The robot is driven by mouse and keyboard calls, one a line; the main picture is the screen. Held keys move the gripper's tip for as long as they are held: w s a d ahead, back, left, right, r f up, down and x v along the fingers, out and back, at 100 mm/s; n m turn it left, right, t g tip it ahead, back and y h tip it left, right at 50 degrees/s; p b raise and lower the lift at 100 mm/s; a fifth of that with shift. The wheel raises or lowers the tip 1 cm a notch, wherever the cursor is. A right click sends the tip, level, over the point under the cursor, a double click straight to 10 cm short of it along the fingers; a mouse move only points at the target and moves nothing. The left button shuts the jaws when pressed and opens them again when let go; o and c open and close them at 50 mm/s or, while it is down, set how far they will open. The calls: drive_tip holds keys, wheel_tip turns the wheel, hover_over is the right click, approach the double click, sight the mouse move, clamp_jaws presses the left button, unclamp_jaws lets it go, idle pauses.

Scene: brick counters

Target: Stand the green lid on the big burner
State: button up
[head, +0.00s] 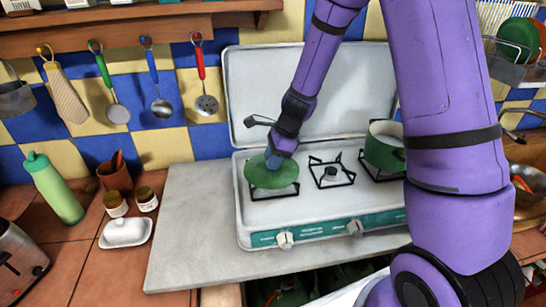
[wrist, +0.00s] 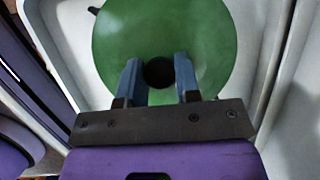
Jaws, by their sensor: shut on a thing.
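The green lid (head: 258,176) is a round disc over the left burner (head: 275,193) of the white stove, roughly level. I cannot tell whether it touches the grate or hovers just above it. My gripper (head: 275,159) comes down from above and is shut on the lid's dark knob. In the wrist view the lid (wrist: 158,28) fills the top middle, with the knob between the two blue-grey fingers of my gripper (wrist: 158,76). The lid hides most of the left burner.
A smaller burner (head: 331,173) in the middle is bare. A green pot (head: 381,153) stands on the right burner, partly behind my arm. The stove's raised back panel (head: 260,90) stands close behind. The grey counter (head: 190,220) left of the stove is clear.

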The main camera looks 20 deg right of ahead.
drive_tip(key=o, duration=1)
drive_tip(key=w+v, duration=0.1)
drive_tip(key=v, duration=1.1)
drive_tip(key=s+r+n+t+h, duration=0.2)
drive_tip(key=s+r+n, duration=0.8)
drive_tip(key=s+r, duration=0.3)
drive_tip(key=shift+s+d+r+n+t+h, duration=0.4)
drive_tip(key=shift+s+r+n, duration=0.4)
drive_tip(key=shift+s+n, duration=1.3)
drive_tip(key=shift+s+d+r+n+t+h, duration=0.25)
drive_tip(key=shift+s+r+n+t+h, duration=0.7)
drive_tip(key=shift+s, duration=2)
drive_tip(key=shift+s+d+r+n+g+y, duration=0.25)
drive_tip(key=shift+s+r+n, duration=0.35)
drive_tip(key=shift+s+n, duration=1.7)
drive_tip(key=shift+s+m, duration=0.2)
drive_tip(key=shift+m, duration=0.05)
